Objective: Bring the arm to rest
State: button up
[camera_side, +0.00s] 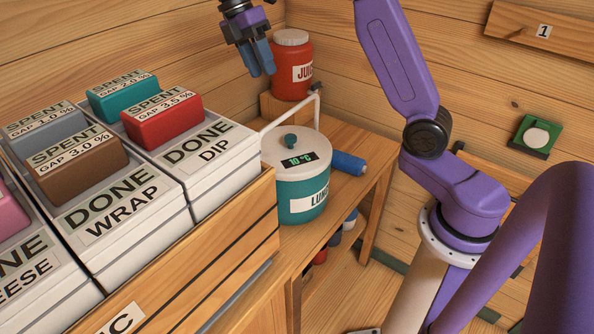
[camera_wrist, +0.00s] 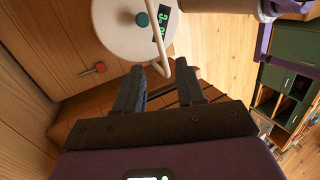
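My gripper (camera_side: 261,72) hangs high in the side view with its fingers pointing down. It is in the air above the lunch pot and to the left of the juice jar in the picture. The wrist view shows the two dark fingers (camera_wrist: 160,82) apart with nothing held between them. My purple arm reaches in from the right and its middle links show; the link to the gripper runs out of the top of the side view.
A teal lunch pot (camera_side: 305,205) with a white lid (camera_wrist: 120,30) and raised handle stands below. A red juice jar (camera_side: 290,74) stands in the corner. A blue roll (camera_side: 349,163) lies on the bench. White boxes (camera_side: 207,180) with coloured blocks fill a wooden crate (camera_side: 232,232) at left.

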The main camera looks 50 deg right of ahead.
jog(key=s+a+f+m+t, duration=0.15)
jog(key=s+a, duration=0.25)
jog(key=s, duration=0.4)
jog(key=s+a+f+m+t, duration=0.15)
jog(key=s+a, duration=0.25)
jog(key=s, duration=0.4)
jog(key=s+d+f+m+t, duration=0.1)
jog(key=s+d+f, duration=0.1)
jog(key=s, duration=0.5)
jog(key=s+d+f+m+y, duration=0.1)
jog(key=s+f, duration=0.4)
jog(key=s, duration=0.3)
jog(key=shift+s+d+f+t, duration=0.25)
jog(key=shift+s+d+t, duration=0.05)
jog(key=shift+d+t, duration=0.1)
